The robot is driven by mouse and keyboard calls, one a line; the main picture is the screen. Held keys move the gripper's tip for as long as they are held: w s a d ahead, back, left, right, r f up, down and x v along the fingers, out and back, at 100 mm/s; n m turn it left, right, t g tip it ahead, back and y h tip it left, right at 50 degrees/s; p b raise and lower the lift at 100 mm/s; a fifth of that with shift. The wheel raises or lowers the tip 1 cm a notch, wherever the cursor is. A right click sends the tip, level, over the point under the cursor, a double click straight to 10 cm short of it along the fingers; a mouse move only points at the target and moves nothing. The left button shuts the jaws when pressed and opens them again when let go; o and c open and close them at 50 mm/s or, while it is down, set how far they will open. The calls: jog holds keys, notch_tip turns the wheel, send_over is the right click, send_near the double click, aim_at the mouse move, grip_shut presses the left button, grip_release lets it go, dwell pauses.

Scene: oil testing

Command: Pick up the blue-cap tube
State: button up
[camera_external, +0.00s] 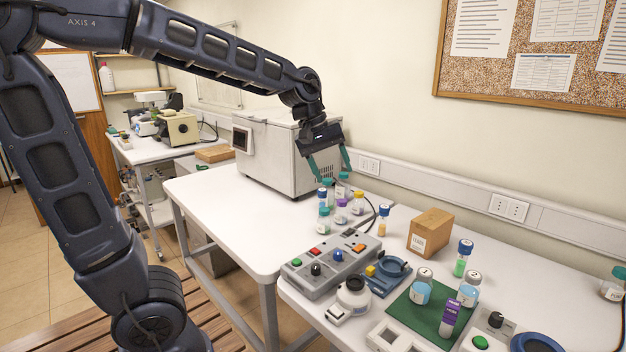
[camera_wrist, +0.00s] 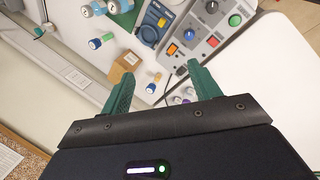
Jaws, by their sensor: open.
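Several blue-cap tubes show; I cannot tell which one is meant. In the external view, one with pale yellow contents (camera_external: 382,228) stands upright left of the cardboard box. Another, with green liquid (camera_external: 460,266), stands right of the box. My gripper (camera_external: 330,176) is open and empty above the back of the cluster. In the wrist view, a blue-cap tube (camera_wrist: 152,87) shows between the fingers of my gripper (camera_wrist: 160,70), farther down. The nearer cluster is partly hidden behind the right finger.
A cardboard box (camera_external: 431,232) stands right of the cluster. A grey control box (camera_external: 330,263) with buttons lies in front. A green mat (camera_external: 417,318) holds bottles and a purple-cap tube. A large white machine (camera_external: 268,150) stands behind. The white table (camera_external: 215,205) is clear at left.

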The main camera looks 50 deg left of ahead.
jog(key=w+d+f+n, duration=0.2)
jog(key=w+d+n, duration=0.3)
jog(key=w, duration=0.5)
jog(key=n+g+h, duration=0.1)
jog(key=n, duration=0.8)
send_near(467, 243)
notch_tip(467, 243, down, 2)
jog(key=x, duration=0.5)
jog(key=shift+d+f, duration=0.2)
jog(key=shift+d, duration=0.2)
jog(key=shift+w+x, duration=0.1)
jog(key=shift+x, duration=1.2)
jog(key=shift+w+x, duration=0.15)
jog(key=shift+x, duration=1.15)
jog(key=shift+a+r, duration=0.1)
jog(key=c, duration=1.1)
jog(key=shift+r, duration=0.1)
